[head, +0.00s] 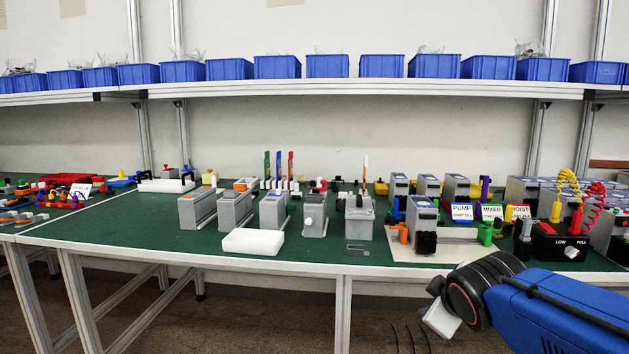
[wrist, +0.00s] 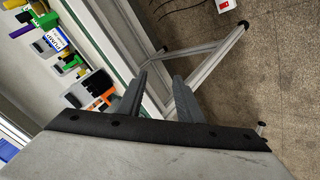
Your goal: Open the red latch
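Several small red parts show in the head view, and I cannot tell for sure which is the red latch. One red part (head: 321,184) sits at the top of a grey unit (head: 314,215) near the middle of the table. My gripper (wrist: 160,76) shows in the wrist view with its two grey fingers apart and nothing between them. It points past the table edge, with the floor and a table leg beyond. In the head view my blue arm is at the lower right, in front of the table.
The green table (head: 180,241) carries rows of grey units. A white block (head: 252,241) lies near its front edge. A black box with a red coiled cable (head: 592,200) stands at the right. Blue bins (head: 328,66) line the shelf above.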

